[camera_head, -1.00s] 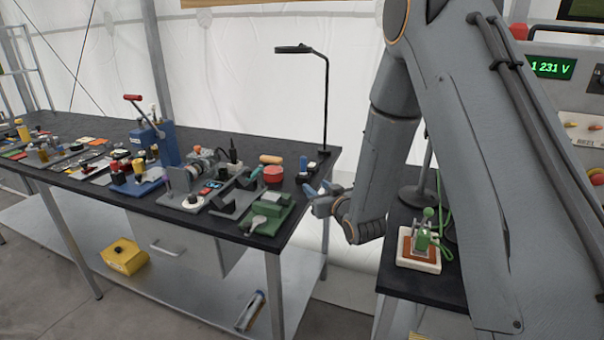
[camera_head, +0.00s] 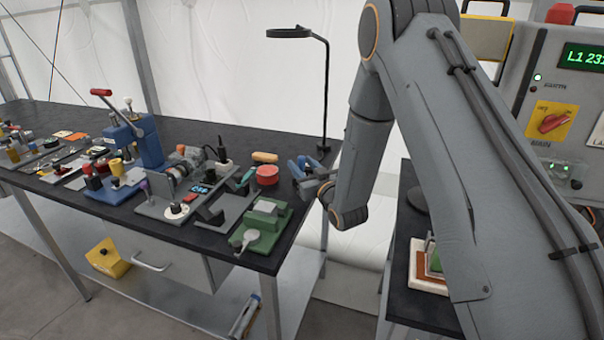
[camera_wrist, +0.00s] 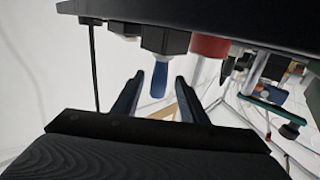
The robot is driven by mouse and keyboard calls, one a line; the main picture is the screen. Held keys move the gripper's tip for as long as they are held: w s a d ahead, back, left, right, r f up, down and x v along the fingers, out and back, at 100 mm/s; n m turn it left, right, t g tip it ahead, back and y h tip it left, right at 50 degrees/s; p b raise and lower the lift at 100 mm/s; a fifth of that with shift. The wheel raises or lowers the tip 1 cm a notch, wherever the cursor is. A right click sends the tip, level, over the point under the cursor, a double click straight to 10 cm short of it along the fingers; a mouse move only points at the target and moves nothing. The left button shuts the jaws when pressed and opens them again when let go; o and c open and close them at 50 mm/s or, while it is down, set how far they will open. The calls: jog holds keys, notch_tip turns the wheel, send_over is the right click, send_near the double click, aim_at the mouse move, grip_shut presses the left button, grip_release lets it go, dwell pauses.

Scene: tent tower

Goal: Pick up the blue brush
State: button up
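The blue brush (camera_wrist: 160,78) stands in a dark holder (camera_wrist: 165,40) on the table; the wrist view shows it upside down, with the black tabletop along the top. My gripper (camera_wrist: 158,88) is open, and its two dark fingers appear on either side of the brush with a gap on each side. I cannot tell how deep the brush is between the fingers. In the head view my gripper (camera_head: 303,171) is at the right end of the table, and its blue-grey fingers blend with the brush there.
A red round container (camera_head: 267,175) and an orange-tan handle (camera_head: 265,157) are close to the left of my gripper. A green device (camera_head: 262,226) stands at the front corner. A black lamp (camera_head: 326,95) rises just behind. Several tools crowd the black table (camera_head: 205,128) further left.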

jog(key=p+x, duration=0.2)
jog(key=x, duration=0.3)
jog(key=shift+f, duration=0.1)
grip_shut()
